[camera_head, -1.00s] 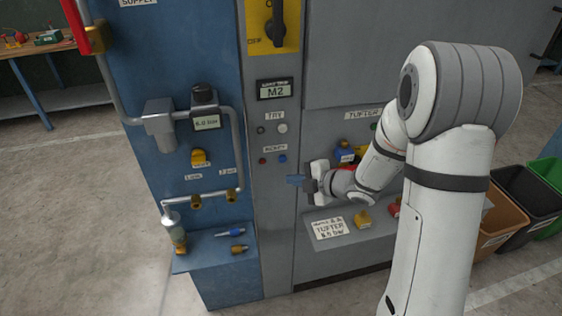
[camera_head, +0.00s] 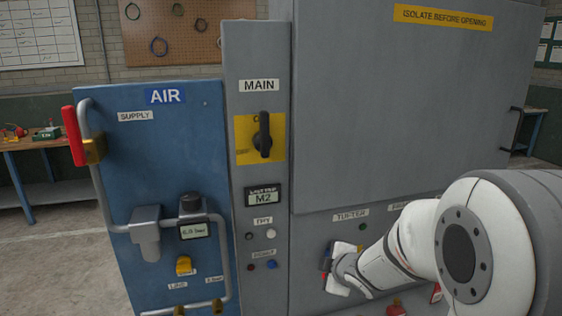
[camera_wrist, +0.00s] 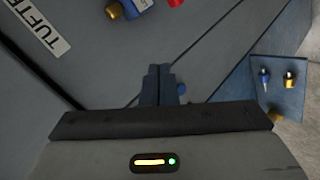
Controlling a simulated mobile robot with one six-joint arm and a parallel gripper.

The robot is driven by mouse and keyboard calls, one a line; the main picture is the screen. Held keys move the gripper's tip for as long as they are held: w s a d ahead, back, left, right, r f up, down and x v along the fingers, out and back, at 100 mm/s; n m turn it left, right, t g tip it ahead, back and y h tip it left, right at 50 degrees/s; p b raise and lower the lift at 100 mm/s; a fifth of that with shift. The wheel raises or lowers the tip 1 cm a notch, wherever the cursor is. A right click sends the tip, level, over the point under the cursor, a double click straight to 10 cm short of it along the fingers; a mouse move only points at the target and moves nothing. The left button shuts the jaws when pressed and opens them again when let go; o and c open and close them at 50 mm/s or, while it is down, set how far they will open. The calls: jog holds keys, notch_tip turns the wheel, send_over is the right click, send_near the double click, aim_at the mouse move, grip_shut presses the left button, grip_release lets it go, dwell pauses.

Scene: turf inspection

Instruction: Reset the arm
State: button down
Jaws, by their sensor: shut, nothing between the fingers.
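My gripper (camera_head: 326,260) is at the lower right of the head view, in front of the grey cabinet below the TUFTER label (camera_head: 350,215). It is empty. In the wrist view its two dark blue fingers (camera_wrist: 160,84) lie side by side, shut. My white arm reaches in from the right and hides part of the cabinet front. The gripper stands to the right of the small blue button (camera_head: 272,265) on the narrow panel, apart from it.
The blue AIR panel (camera_head: 165,160) carries pipes, a gauge (camera_head: 195,231) and a red handle (camera_head: 73,136). The MAIN switch (camera_head: 263,135) is upright on its yellow plate. Bare floor shows at the left.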

jog(key=s+d+r+m+g+h, duration=0.1)
jog(key=s+d+r+m+h, duration=0.25)
jog(key=s+d+m, duration=0.2)
jog(key=s+a+r+m+g, duration=0.1)
jog(key=s+m+g, duration=0.5)
jog(key=s, duration=1.4)
jog(key=m, duration=0.4)
jog(key=shift+a+r+m, duration=0.3)
jog(key=shift+a+m, duration=0.05)
jog(key=shift+y, duration=0.25)
